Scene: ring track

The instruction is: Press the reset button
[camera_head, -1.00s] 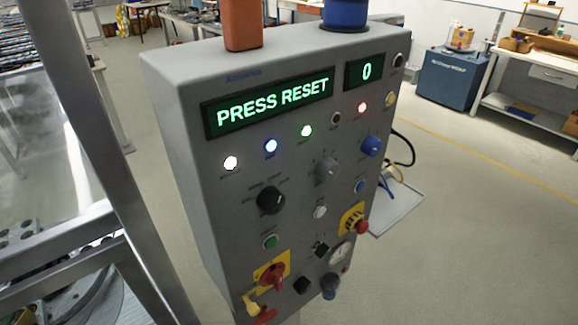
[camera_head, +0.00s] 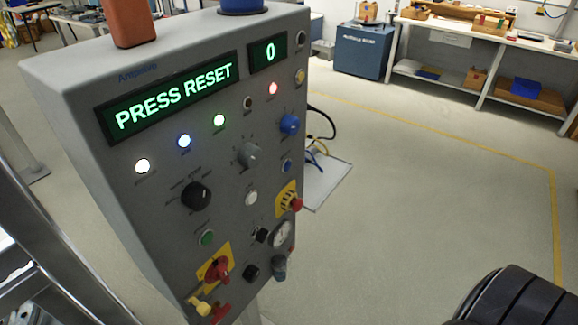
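A grey control box (camera_head: 75,130) stands tilted in the left half of the head view. Its green display (camera_head: 174,96) reads "PRESS RESET", and a smaller display (camera_head: 268,53) reads "0". Below are a green button (camera_head: 207,237), a white button (camera_head: 251,198) and a blue button (camera_head: 287,166). Their labels are too small to read, so I cannot tell which is the reset button. A red mushroom button (camera_head: 296,204) sits on a yellow plate. Neither gripper shows; only a black rounded part, likely of my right arm, shows at the lower right.
The face also carries a black knob (camera_head: 195,195), a red rotary switch (camera_head: 217,269) and a gauge (camera_head: 280,234). Metal framing (camera_head: 60,240) stands close at the left. Open floor (camera_head: 420,190) lies right of the box. A blue cabinet (camera_head: 363,51) and workbench (camera_head: 480,45) are farther back.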

